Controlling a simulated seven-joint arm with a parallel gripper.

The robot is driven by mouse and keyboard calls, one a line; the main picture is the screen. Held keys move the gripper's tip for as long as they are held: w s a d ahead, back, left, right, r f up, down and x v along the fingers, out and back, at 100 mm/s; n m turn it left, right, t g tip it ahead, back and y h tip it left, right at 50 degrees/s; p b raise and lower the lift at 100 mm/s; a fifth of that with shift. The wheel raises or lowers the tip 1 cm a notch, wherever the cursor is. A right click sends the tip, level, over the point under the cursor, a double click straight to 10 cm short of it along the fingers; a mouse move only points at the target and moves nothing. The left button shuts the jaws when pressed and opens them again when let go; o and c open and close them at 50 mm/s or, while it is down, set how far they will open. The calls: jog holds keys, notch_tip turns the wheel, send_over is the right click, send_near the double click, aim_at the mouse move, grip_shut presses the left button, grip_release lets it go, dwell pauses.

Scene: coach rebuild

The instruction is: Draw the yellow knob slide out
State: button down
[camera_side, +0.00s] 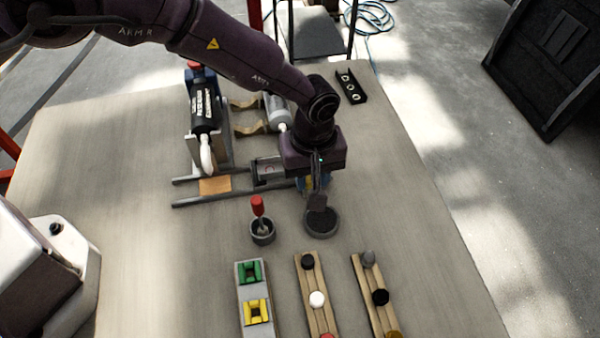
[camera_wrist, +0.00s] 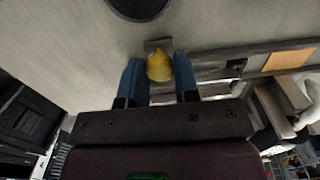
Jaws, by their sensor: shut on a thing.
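The yellow knob (camera_wrist: 159,68) shows in the wrist view between the two blue fingers of my gripper (camera_wrist: 157,62), which are shut on it. A small grey plate shows just beyond the knob. In the side view my gripper (camera_side: 316,188) points down at the right end of the grey rails (camera_side: 235,198); its wrist largely hides the knob there. A grey block with a dark recess (camera_side: 268,170) sits by the rails, left of my gripper. How far the slide is out cannot be told.
A dark round dish (camera_side: 321,223) stands close in front of my gripper. A small cup (camera_side: 262,233) holding a red-handled tool is to its left. Strips with coloured pieces lie nearer the front. The table's right side is clear.

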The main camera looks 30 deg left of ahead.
jog(key=shift+w+d, duration=0.15)
jog(key=shift+w, duration=0.1)
jog(key=c, duration=0.8)
grip_release()
jog(key=shift+c, duration=0.2)
jog(key=shift+s+r, duration=0.1)
jog(key=shift+r, duration=0.05)
notch_tip(320, 180, up, 13)
